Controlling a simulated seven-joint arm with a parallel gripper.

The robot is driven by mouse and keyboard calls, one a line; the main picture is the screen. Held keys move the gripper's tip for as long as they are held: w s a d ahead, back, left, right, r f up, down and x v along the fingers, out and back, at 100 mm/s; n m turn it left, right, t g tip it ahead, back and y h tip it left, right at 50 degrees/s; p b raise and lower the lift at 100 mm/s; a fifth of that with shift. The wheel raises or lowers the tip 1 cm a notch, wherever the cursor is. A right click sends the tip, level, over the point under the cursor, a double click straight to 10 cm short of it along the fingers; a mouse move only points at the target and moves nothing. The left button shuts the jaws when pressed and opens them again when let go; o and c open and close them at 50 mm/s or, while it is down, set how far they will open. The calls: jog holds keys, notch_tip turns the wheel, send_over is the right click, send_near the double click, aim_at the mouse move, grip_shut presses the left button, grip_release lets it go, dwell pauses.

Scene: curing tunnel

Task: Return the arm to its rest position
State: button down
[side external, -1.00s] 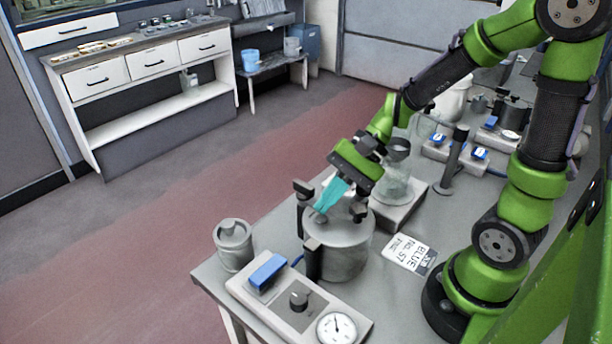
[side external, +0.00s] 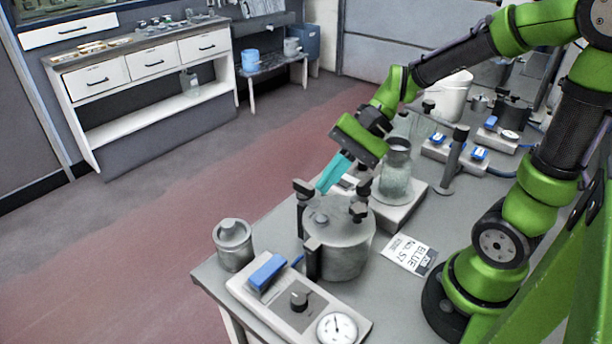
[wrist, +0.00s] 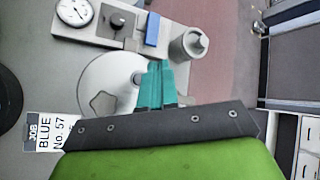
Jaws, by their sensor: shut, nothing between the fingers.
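My gripper (side external: 333,176) is shut and empty, its teal fingers pressed together. It hangs tilted above the back edge of the grey lidded pot (side external: 347,250), apart from it. In the wrist view the teal fingers (wrist: 156,88) point over the pot lid (wrist: 104,75), partly hiding it. Nothing is held. The green arm reaches from its base at the right side of the bench.
Near the pot are a control box (side external: 300,301) with blue switch and dial, a small grey canister (side external: 233,246), a glass jar (side external: 397,172) on a stand, and a card reading BLUE No. 57 (side external: 409,254). An upright post (side external: 452,160) stands behind. Open floor lies left.

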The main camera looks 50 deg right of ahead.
jog(key=s+d+n+h, duration=0.1)
jog(key=n+h, duration=0.1)
jog(key=s+d+n+h, duration=0.1)
jog(key=h, duration=0.1)
jog(key=shift+s+d+n, duration=0.35)
jog(key=shift+s+n, duration=0.05)
notch_tip(320, 180, up, 6)
jog(key=s+n+t+h, duration=0.2)
jog(key=n+t, duration=0.2)
jog(key=shift+s+d+n+h, duration=0.15)
jog(key=shift+d+n+h, duration=0.15)
jog(key=shift+n, duration=0.1)
